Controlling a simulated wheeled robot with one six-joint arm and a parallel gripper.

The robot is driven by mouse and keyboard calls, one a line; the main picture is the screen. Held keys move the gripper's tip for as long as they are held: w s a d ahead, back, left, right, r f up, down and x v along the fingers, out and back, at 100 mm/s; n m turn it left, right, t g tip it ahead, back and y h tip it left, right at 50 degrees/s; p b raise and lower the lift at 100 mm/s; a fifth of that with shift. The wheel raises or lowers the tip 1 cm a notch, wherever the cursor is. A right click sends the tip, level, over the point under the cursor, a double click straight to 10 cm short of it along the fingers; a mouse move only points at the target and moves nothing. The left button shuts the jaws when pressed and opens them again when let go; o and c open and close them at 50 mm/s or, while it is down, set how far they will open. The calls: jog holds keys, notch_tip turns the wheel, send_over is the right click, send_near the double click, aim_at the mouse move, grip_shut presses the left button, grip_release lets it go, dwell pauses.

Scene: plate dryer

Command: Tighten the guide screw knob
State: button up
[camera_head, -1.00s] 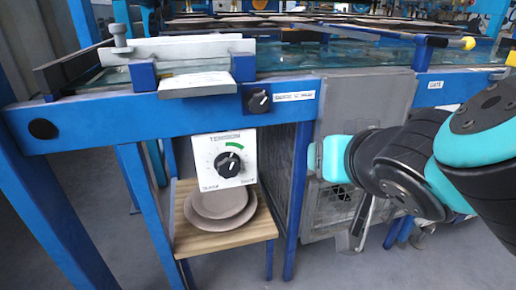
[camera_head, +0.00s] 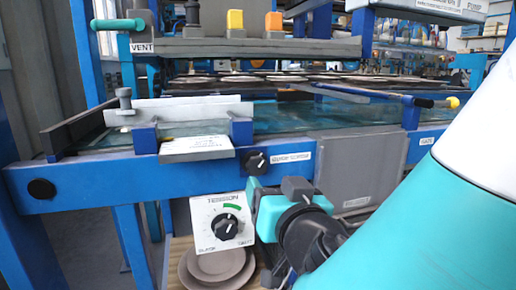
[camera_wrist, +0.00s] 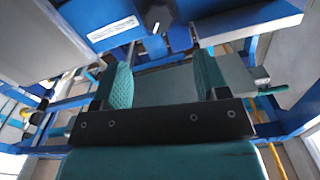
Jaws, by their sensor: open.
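The small black pointer knob (camera_head: 257,162) sits on the blue front rail, left of a white label (camera_head: 290,157) whose text is hard to read; I take it for the guide screw knob. In the wrist view the dark knob (camera_wrist: 157,15) is at the top, beyond the fingertips, beside its label (camera_wrist: 112,28). My gripper (camera_head: 262,195), teal, is just below and right of the knob in the head view, partly hidden by my own arm. In the wrist view its ridged teal fingers (camera_wrist: 163,72) are spread apart with nothing between them, not touching the knob.
A white tension panel (camera_head: 203,208) with a larger black knob (camera_head: 226,227) is close left of my gripper. A white plate (camera_head: 197,147) juts out above the rail. Stacked plates (camera_head: 215,266) lie below. A bar with a teal vent handle (camera_head: 118,24) stands behind.

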aim_at(258, 166)
jog(key=p+x, duration=0.3)
jog(key=x, duration=0.7)
jog(key=shift+w+f, duration=0.1)
jog(key=shift+w, duration=0.1)
jog(key=shift+c, duration=0.2)
jog(key=c, duration=0.8)
